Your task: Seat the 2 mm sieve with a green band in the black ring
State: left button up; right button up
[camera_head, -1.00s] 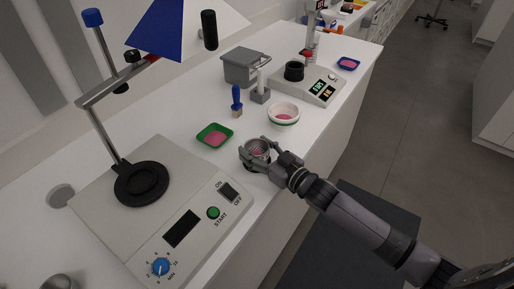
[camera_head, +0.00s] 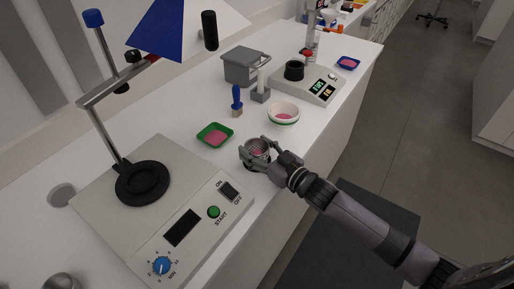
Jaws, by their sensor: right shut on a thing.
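My right gripper (camera_head: 257,154) is shut on a round metal sieve (camera_head: 258,147) near the counter's front edge, to the right of the shaker. The ring looks empty. My left gripper is not in view.
A rod stand with a blue knob (camera_head: 93,18) rises behind the black ring. A green tray (camera_head: 215,135) of pink powder, a blue-handled brush (camera_head: 237,100) and a white bowl (camera_head: 284,113) stand behind the gripper. A grey bin (camera_head: 241,66) and another device (camera_head: 318,88) stand farther back.

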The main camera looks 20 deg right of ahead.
jog(key=shift+f+b, duration=0.7)
jog(key=shift+f, duration=0.35)
jog(key=o, duration=1.3)
jog(key=v, duration=1.2)
